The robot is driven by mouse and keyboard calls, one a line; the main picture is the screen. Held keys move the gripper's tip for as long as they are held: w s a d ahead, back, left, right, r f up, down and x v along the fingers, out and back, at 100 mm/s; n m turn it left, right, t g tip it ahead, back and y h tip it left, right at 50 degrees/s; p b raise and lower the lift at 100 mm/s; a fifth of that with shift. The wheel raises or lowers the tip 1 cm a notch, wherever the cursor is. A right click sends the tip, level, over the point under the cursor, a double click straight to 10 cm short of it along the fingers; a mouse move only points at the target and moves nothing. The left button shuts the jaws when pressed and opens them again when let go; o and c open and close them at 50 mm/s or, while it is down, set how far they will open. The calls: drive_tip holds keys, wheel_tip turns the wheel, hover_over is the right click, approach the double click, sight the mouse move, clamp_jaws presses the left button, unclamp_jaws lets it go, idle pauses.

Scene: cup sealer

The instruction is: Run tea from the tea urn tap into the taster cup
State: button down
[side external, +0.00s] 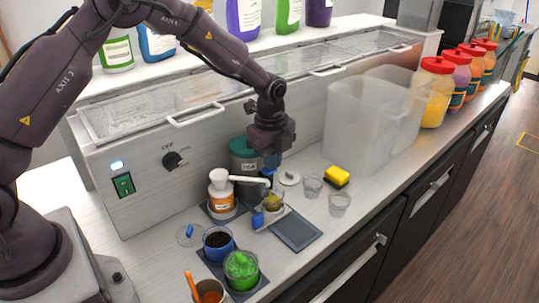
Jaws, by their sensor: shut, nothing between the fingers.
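My gripper (272,160) points down, shut and empty, with blue fingertips, just right of a grey canister with a teal lid (244,143). This labelled canister may be the tea urn; its label is too small to read. A small blue part (268,172) shows just below my fingertips and may be the tap. I cannot tell whether the fingertips touch it. Below it stands a small clear cup with yellow-green contents (273,202), possibly the taster cup. The canister's lower part is partly hidden by a pump bottle (221,196) and its white spout.
Two clear glasses (312,186) and (339,204), a yellow sponge (336,176) and a dark mat (295,229) lie to the right. Cups of dark (218,242) and green (241,268) contents stand in front. Large translucent bins (360,125) stand farther right.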

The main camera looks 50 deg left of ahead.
drive_tip(key=shift+s+f, duration=0.45)
drive_tip(key=shift+f, duration=0.15)
wheel_tip(320, 180, up, 15)
drive_tip(key=shift+w, duration=0.45)
drive_tip(key=shift+r, duration=0.1)
idle(1.4)
drive_tip(key=shift+s+r, duration=0.4)
drive_tip(key=shift+r, duration=0.15)
drive_tip(key=shift+f, duration=0.1)
